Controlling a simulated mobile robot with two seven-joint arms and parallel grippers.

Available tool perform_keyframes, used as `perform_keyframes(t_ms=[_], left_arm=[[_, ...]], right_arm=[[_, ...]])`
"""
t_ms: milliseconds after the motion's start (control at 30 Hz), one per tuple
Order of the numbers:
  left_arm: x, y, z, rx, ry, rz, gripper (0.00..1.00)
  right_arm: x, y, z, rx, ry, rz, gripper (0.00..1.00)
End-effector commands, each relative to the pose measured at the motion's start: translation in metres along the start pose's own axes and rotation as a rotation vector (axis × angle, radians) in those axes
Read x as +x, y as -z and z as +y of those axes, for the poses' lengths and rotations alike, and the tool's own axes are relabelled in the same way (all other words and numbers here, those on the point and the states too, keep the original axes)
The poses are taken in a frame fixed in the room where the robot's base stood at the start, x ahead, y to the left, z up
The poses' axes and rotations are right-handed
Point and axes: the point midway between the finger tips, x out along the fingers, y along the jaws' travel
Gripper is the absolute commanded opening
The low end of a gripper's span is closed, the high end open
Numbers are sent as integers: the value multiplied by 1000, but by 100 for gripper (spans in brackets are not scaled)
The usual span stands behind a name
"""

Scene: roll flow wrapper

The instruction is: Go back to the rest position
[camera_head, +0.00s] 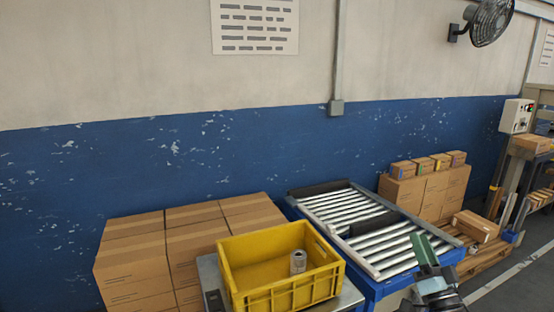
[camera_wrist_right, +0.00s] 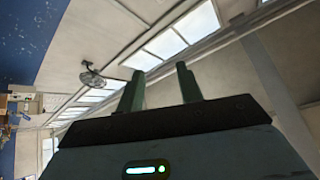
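My right gripper (camera_head: 425,252) shows at the lower right of the head view, in front of the roller conveyor, with its green fingers pointing up. In the right wrist view the two green fingers (camera_wrist_right: 159,88) stand apart with an empty gap between them, so it is open and holds nothing. My left gripper is in neither view. A yellow crate (camera_head: 290,296) stands at the bottom centre with a grey roll (camera_head: 298,262) inside, toward its right side.
A blue-framed roller conveyor (camera_head: 375,285) is right of the crate. Stacked cardboard boxes (camera_head: 135,262) stand at the left, and more boxes (camera_head: 440,195) stand on a pallet behind right. A blue and white wall (camera_head: 200,150) closes the back. A fan (camera_head: 488,22) hangs at upper right.

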Motion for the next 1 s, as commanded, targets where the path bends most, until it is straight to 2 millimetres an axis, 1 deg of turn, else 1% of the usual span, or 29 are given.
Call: perform_keyframes(t_ms=[33, 100, 200, 300, 500, 633, 667, 700, 867, 967, 1000], left_arm=[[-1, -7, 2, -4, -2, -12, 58], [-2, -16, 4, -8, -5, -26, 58], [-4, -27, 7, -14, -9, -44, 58], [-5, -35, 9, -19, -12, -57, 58], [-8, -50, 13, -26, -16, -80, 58], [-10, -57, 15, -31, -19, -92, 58], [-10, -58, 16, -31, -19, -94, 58], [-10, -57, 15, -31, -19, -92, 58], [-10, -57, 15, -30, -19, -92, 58], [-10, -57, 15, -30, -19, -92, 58], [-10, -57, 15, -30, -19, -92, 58]], right_arm=[[-1, -12, 12, -95, -62, -65, 36], [-4, -28, 30, -237, -143, -168, 36], [-14, -48, 54, -423, -233, -317, 36], [-26, -62, 73, -573, -293, -454, 36], [-51, -81, 101, -797, -357, -687, 36], [-68, -88, 116, -916, -377, -829, 36], [-75, -92, 117, -931, -377, -858, 36], [-90, -102, 112, -915, -369, -869, 36], [-138, -131, 97, -876, -348, -923, 36], [-173, -148, 84, -847, -336, -962, 36], [-190, -155, 78, -833, -331, -981, 36]])
